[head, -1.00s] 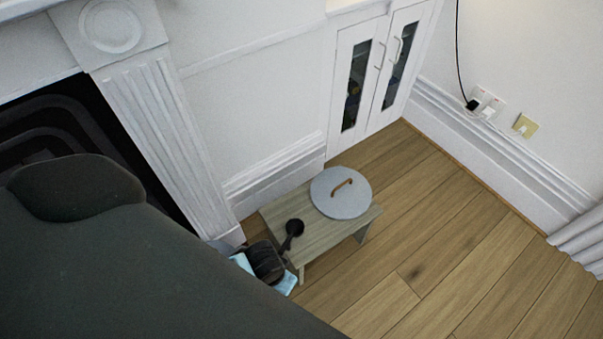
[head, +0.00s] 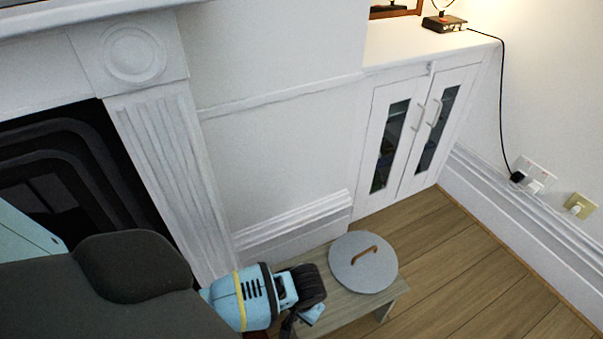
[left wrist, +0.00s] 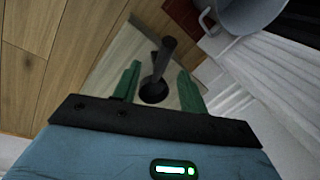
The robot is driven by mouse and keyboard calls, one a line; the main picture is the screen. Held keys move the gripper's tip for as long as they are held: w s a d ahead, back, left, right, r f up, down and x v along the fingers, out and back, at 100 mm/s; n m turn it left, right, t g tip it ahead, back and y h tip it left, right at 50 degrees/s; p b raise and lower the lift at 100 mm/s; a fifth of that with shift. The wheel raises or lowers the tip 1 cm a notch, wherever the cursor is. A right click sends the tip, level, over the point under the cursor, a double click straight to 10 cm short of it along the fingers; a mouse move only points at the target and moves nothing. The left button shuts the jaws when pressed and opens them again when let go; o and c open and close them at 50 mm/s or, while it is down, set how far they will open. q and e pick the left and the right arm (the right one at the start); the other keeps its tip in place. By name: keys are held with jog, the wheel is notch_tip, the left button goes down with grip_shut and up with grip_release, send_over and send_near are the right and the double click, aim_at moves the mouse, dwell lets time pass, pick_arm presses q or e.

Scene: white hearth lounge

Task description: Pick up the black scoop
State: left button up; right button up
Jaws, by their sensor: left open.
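The black scoop (left wrist: 153,91) is on the small wooden table (left wrist: 128,58) in the left wrist view, its handle pointing up toward the camera. My left gripper (left wrist: 158,72) is open, with one green finger on each side of the scoop. Whether either finger touches it cannot be told. In the head view my light blue left gripper (head: 310,292) is at the left end of the table (head: 345,308) and hides most or all of the scoop. My right gripper is not in view.
A round grey lid (head: 363,263) with a brown handle lies on the table, right of the gripper. A white cabinet (head: 413,135) and a fireplace surround (head: 160,170) stand behind. Wooden floor (head: 480,270) is clear at right. A grey pot (left wrist: 250,15) shows in the wrist view.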

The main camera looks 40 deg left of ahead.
pick_arm(q)
jog(key=shift+s+a+f+b, duration=0.1)
jog(key=shift+a+f+b, duration=0.1)
jog(key=shift+f+b, duration=0.45)
jog(key=shift+s+a+f+b, duration=0.1)
jog(key=shift+a+f+b, duration=0.1)
jog(key=shift+f, duration=0.85)
jog(key=shift+s+a+f+b, duration=0.15)
jog(key=shift+f+b, duration=0.3)
jog(key=shift+f, duration=0.4)
jog(key=shift+w+r, duration=0.1)
grip_shut()
